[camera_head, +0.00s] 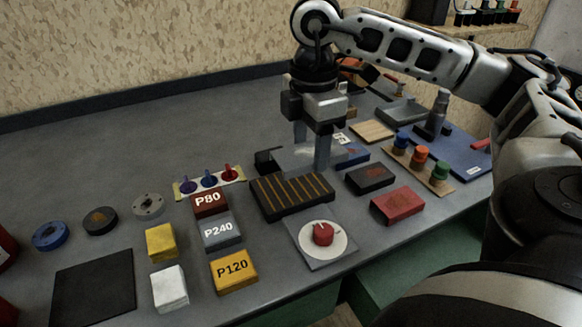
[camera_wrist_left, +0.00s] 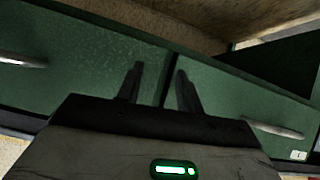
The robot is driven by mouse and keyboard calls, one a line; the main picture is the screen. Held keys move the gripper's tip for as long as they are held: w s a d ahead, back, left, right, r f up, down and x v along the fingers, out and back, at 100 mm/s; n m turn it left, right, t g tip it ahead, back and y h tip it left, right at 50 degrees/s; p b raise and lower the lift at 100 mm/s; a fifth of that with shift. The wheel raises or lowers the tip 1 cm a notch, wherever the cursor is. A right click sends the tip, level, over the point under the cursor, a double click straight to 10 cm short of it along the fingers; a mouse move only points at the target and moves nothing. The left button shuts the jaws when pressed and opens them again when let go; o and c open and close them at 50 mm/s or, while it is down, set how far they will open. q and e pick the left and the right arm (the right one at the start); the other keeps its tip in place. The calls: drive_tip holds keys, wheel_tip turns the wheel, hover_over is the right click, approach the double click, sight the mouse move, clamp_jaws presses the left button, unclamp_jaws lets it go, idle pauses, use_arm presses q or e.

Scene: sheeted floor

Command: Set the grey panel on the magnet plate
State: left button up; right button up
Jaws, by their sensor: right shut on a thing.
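The magnet plate (camera_head: 289,195), a dark block with yellow-brown stripes, lies on the workbench near the middle of the head view. My right gripper (camera_head: 311,152) points down just behind it and is shut on the grey panel (camera_head: 290,157), a flat light-grey sheet lying roughly level between the fingers. The panel is at the magnet plate's far edge; whether it touches the plate cannot be told. My left gripper (camera_wrist_left: 158,77) shows only in the left wrist view, with its fingers apart and empty, in front of green drawers.
A red-knob dial plate (camera_head: 323,233) is in front of the magnet plate. P80, P240 and P120 blocks (camera_head: 220,232) stand to its left. A dark box (camera_head: 370,178), a red box (camera_head: 397,205) and a coloured-knob board (camera_head: 421,163) are to its right. The back left bench is clear.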

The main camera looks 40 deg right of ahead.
sight(291, 186)
drive_tip(key=w+f, duration=0.3)
drive_tip(key=f, duration=0.1)
drive_tip(key=shift+a, duration=0.3)
drive_tip(key=f, duration=0.3)
drive_tip(key=shift+w+p, duration=0.3)
drive_tip(key=shift+w, duration=0.1)
drive_tip(key=shift+f, duration=0.4)
drive_tip(key=shift+f, duration=0.15)
drive_tip(key=o, duration=1.2)
drive_tip(key=shift+c, duration=0.2)
wheel_tip(291, 186, up, 12)
drive_tip(key=shift+r, duration=0.2)
drive_tip(key=shift+s, duration=0.1)
